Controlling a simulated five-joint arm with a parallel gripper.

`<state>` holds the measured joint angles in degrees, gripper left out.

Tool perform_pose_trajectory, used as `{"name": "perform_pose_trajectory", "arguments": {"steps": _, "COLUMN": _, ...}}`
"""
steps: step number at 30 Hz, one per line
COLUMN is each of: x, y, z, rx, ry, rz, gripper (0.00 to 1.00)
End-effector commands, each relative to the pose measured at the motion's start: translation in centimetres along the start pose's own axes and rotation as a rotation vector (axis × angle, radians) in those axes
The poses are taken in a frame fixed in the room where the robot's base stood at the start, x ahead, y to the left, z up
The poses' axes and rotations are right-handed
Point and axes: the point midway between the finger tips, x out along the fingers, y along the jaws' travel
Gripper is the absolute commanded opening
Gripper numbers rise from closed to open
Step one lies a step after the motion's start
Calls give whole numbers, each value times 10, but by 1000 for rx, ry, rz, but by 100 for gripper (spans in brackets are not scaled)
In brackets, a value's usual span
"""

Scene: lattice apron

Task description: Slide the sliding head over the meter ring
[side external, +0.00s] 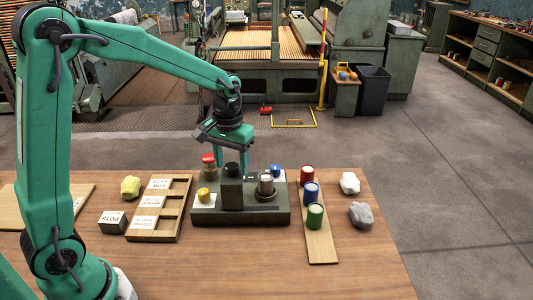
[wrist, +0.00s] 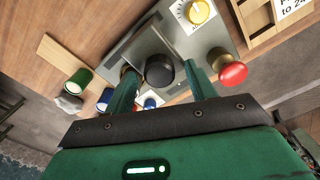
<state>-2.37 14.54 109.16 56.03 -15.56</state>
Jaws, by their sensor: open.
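The sliding head seems to be the dark upright block (side external: 232,193) with a black round knob (side external: 232,169) on top, standing on a grey-green base unit (side external: 213,215). The meter ring seems to be the dark ring (side external: 267,197) to its right in the side view, with a grey-brown cylinder standing in it. The block is beside the ring, not over it. My gripper (side external: 232,172) is open and points down, its fingers on either side of the knob. In the wrist view the knob (wrist: 159,70) shows between the fingers, with a gap at the right finger. The ring is not clear there.
The base carries a red mushroom button (side external: 208,160), a yellow knob (side external: 203,194) and a blue knob (side external: 275,171). Red, blue and green cans (side external: 315,215) stand on a board to the right. A wooden tray (side external: 160,210) lies left. The table's front right is clear.

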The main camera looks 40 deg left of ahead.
Motion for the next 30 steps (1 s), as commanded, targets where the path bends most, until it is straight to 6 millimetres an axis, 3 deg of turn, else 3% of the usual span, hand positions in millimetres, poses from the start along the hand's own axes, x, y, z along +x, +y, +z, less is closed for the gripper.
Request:
{"name": "perform_pose_trajectory", "arguments": {"steps": 7, "x": 1, "y": 0, "z": 0, "rx": 0, "ry": 1, "rz": 0, "gripper": 56}}
{"name": "perform_pose_trajectory", "arguments": {"steps": 16, "x": 0, "y": 0, "z": 0, "rx": 0, "ry": 1, "rz": 0, "gripper": 0}}
{"name": "perform_pose_trajectory", "arguments": {"steps": 23, "x": 0, "y": 5, "z": -3, "rx": 1, "ry": 1, "rz": 0, "gripper": 0}}
{"name": "perform_pose_trajectory", "arguments": {"steps": 30, "x": 0, "y": 37, "z": -20, "rx": 2, "ry": 4, "rz": 2, "gripper": 0}}
